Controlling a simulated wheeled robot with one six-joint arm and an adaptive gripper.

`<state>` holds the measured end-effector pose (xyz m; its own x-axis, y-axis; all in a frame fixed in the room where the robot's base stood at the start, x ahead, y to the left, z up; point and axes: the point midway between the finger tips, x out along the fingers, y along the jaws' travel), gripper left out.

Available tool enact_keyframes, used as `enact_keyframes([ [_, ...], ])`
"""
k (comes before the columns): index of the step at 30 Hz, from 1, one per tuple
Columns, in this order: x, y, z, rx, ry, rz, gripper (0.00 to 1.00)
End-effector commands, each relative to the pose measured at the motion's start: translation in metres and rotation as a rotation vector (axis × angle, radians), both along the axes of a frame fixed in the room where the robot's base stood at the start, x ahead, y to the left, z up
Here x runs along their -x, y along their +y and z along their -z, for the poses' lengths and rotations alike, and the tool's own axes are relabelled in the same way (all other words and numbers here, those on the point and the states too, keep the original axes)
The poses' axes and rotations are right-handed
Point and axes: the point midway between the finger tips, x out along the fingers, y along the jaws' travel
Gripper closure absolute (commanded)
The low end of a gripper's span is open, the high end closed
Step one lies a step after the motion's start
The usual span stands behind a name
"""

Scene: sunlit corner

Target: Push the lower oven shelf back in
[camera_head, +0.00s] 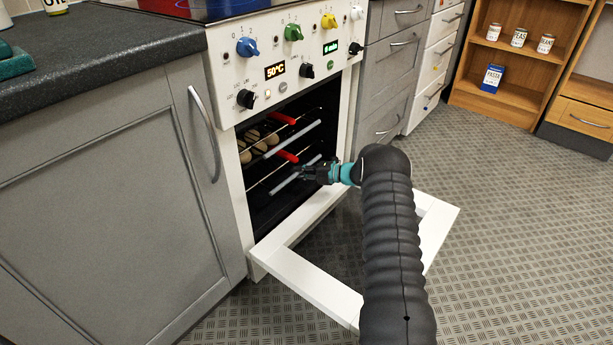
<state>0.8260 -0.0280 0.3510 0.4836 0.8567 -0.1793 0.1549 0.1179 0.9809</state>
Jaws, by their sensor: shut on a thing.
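The white oven (226,140) stands open, with its door (300,284) folded down. The lower oven shelf (287,184) is a rack with a grey front bar and a red piece (288,156) near it. Its front bar lies near the oven opening. My gripper (312,172) reaches in from the right and is shut on the lower shelf's bar near its right end. The fingertips are small and dark, so the exact contact is hard to see. The upper shelf (296,137) has a grey bar, a red piece (283,118) and several round brown items (255,145).
The open door spreads low in front of the oven, beneath my arm. Grey cabinets (100,210) with a dark worktop (95,60) stand at left. Drawers (392,75) are right of the oven. Patterned floor is clear at right, before a wooden shelf unit (500,105).

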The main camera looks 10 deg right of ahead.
Motion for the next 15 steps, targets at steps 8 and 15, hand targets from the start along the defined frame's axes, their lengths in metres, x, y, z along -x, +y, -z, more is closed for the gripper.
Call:
enact_keyframes([
  [8,-0.006,0.011,0.000,0.002,0.000,0.000,1.00],
  [15,-0.008,0.016,-0.001,0.003,-0.003,-0.002,1.00],
])
